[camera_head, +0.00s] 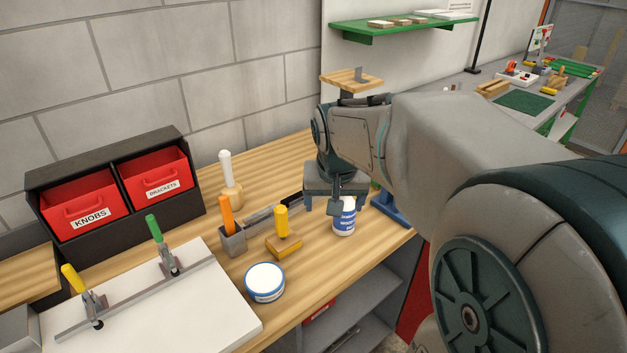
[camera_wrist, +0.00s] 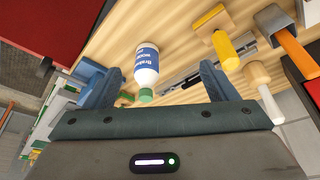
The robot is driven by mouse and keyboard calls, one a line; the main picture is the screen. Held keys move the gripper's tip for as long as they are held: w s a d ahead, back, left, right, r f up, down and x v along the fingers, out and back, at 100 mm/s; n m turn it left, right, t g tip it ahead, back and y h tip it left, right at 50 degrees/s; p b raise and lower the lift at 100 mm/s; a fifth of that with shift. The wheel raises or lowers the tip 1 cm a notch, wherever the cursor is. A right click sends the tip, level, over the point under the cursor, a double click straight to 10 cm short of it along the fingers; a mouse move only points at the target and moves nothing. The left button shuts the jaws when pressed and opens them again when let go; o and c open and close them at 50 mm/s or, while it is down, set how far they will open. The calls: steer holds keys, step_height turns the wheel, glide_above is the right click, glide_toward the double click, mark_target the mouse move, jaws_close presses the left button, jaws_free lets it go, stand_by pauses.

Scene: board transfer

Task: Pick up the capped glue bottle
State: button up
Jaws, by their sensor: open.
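The glue bottle is white with a blue label (camera_head: 344,221) and stands upright on the wooden bench near its front edge. In the wrist view the bottle (camera_wrist: 147,66) shows its green cap pointing toward my gripper. My gripper (camera_wrist: 160,68) is open, with one finger on each side of the bottle in that picture and visible gaps to both. In the head view my gripper (camera_head: 338,204) is just above and beside the bottle, and a finger hides its cap. Whether a finger touches the bottle cannot be told.
Red bins (camera_head: 84,208) are farther left.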

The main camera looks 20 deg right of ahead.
steer(key=w+d+r+m+h, duration=0.1)
steer(key=w+d+m, duration=0.1)
steer(key=w+d, duration=0.45)
steer(key=p, duration=0.1)
glide_above(347, 207)
step_height(347, 207, down, 6)
steer(key=shift+f, duration=0.1)
steer(key=shift+w+a+p+x, duration=0.1)
steer(key=shift+w+p+x, duration=0.2)
steer(key=shift+x, duration=1.3)
steer(key=shift+w+a+p+x, duration=0.1)
steer(key=shift+p+x, duration=0.25)
steer(key=shift+x, duration=1.3)
steer(key=c, duration=1.6)
steer(key=shift+r, duration=0.2)
